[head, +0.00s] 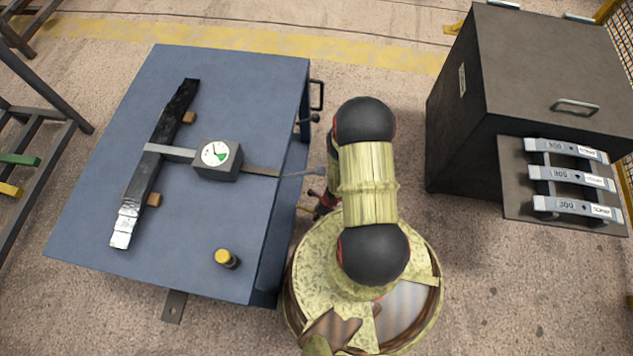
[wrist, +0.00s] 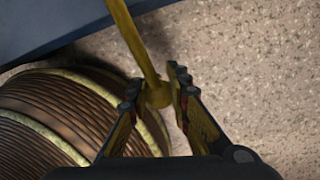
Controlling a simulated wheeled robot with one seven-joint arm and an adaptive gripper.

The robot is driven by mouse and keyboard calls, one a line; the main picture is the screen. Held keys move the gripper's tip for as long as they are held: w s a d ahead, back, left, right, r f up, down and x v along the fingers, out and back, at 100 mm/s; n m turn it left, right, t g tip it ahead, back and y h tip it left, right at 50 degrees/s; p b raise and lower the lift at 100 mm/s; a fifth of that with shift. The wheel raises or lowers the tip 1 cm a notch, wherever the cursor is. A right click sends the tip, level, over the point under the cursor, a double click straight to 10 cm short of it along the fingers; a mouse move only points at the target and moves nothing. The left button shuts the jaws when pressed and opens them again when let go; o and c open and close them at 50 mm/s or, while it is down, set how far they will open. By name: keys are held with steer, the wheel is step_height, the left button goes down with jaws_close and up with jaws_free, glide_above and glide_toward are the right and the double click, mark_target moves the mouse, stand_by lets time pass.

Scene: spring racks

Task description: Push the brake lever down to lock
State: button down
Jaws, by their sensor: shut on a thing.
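A yellow brake lever (wrist: 134,42) runs down from the top of the wrist view and ends in a round yellow knob (wrist: 157,95). My gripper (wrist: 157,86) is shut on this knob, with one dark finger on each side. In the head view my gripper (head: 322,206) shows only in part, beside the right side of the blue table (head: 100,215). The lever's upper end is out of the wrist view.
A gauge box (head: 217,160), a dark leaf spring (head: 160,150) and a yellow-topped knob (head: 227,259) are on the table. A dark cabinet (head: 480,110) stands right, with floor between.

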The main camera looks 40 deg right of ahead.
steer(key=c, duration=2.2)
jaws_free()
steer(key=shift+w+r, duration=0.1)
steer(key=shift+w, duration=0.15)
steer(key=o, duration=0.5)
steer(key=shift+s, duration=0.15)
steer(key=shift+o, duration=0.4)
steer(key=shift+s, duration=0.1)
steer(key=v, duration=1.1)
steer(key=shift+r, duration=0.4)
steer(key=shift+s+d, duration=0.1)
